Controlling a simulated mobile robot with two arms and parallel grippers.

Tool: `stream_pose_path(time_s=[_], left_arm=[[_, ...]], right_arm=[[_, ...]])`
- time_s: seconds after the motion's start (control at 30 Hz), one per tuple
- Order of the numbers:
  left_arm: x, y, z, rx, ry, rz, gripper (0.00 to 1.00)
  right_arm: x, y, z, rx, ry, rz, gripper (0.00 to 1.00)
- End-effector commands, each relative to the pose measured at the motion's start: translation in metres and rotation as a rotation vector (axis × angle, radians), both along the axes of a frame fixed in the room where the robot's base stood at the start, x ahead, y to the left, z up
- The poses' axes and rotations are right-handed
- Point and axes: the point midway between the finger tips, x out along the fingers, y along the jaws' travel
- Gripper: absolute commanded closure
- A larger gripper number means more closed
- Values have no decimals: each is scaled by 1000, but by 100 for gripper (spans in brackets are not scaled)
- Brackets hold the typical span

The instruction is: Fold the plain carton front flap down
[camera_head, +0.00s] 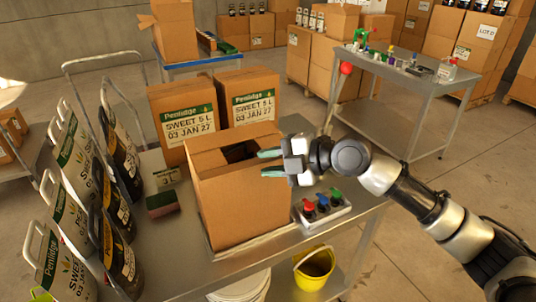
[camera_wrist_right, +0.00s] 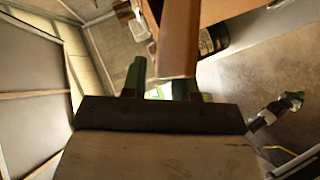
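The plain carton (camera_head: 245,208) stands upright on the metal table in the head view, with a dark opening in its top. Its near panel is tall and bare, and I cannot tell where the front flap's fold lies. My right gripper (camera_head: 270,163) is at the carton's upper right edge, its two green fingers apart and pointing left over the top. In the right wrist view, a brown cardboard panel (camera_wrist_right: 178,40) reaches down close to the parted fingers (camera_wrist_right: 160,82); contact is not clear. My left gripper is not seen.
Two labelled cartons (camera_head: 182,119) (camera_head: 249,98) stand behind. Several labelled jugs (camera_head: 75,160) line the left side. A panel of coloured knobs (camera_head: 322,207) sits right of the carton. A yellow bucket (camera_head: 314,270) is below. A second table (camera_head: 415,82) stands back right.

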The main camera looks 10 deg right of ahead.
Motion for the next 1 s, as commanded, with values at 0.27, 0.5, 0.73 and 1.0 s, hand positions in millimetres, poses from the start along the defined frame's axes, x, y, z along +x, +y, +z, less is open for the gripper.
stream_pose_path(time_s=[0.27,0.5,0.73,1.0], left_arm=[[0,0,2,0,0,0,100],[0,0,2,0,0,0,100],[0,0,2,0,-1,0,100],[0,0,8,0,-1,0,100]], right_arm=[[2,4,-2,0,-1,0,71],[2,4,-2,0,-1,0,96],[2,4,-2,-1,1,0,100],[4,5,4,-16,57,1,100]])
